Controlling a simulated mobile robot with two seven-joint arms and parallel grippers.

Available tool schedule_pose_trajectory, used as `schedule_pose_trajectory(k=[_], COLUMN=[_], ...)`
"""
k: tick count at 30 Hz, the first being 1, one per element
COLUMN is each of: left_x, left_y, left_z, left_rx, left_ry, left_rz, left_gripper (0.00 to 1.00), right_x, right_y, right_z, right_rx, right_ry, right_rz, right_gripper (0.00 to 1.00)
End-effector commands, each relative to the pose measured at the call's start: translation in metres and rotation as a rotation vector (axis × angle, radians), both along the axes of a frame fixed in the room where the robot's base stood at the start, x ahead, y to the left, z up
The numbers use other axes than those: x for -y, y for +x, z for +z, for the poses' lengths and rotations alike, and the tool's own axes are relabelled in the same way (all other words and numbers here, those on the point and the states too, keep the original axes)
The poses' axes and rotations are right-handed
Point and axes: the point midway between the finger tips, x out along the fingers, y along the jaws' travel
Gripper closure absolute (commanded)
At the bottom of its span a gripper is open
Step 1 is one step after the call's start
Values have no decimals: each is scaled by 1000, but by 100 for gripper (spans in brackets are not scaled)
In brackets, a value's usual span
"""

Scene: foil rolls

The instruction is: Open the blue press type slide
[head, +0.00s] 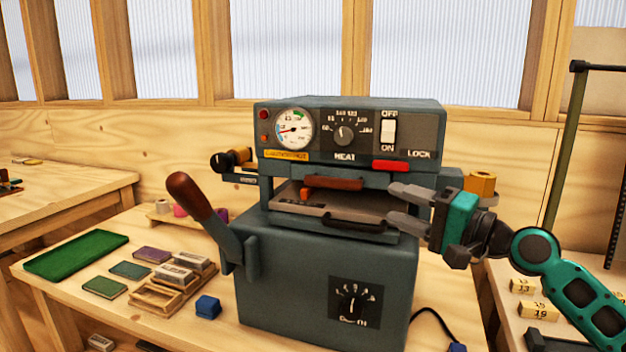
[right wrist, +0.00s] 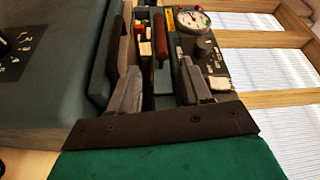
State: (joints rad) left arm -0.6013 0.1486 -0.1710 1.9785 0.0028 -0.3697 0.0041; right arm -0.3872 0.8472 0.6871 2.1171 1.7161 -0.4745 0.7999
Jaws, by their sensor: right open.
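The blue-grey press (head: 330,262) stands on the wooden table, with a gauge, a HEAT dial and a switch on its upper front. Its slide (head: 318,208) is a flat grey plate in the slot below the panel, with a black handle (head: 355,224) on its front edge. A red-brown grip (head: 333,183) shows above the slide, and also in the right wrist view (right wrist: 160,38). My right gripper (head: 402,205) is open and empty at the slot's right side, near the black handle. The right wrist view shows its two fingers (right wrist: 160,90) apart. My left gripper is out of view.
A lever with a brown knob (head: 187,190) sticks up at the press's left. A green mat (head: 77,254), small coloured blocks, a wooden tray (head: 157,298) and a blue block (head: 207,306) lie left of it. A side table (head: 560,331) with labelled blocks stands right.

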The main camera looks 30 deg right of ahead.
Motion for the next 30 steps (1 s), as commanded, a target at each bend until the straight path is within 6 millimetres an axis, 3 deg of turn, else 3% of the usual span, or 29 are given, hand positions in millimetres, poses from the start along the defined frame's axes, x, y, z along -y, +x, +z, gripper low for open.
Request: schedule_pose_trajectory(k=[8, 17, 30], left_x=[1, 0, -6], left_y=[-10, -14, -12], left_z=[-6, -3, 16], left_rx=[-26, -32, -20], left_ry=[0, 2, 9], left_rz=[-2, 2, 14], left_gripper=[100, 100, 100], right_x=[-3, -16, -29], right_y=[10, 46, 91], right_z=[2, 7, 11], right_rx=[1, 2, 5], right_ry=[-1, -3, 1], right_rz=[2, 1, -3], right_gripper=[52, 52, 52])
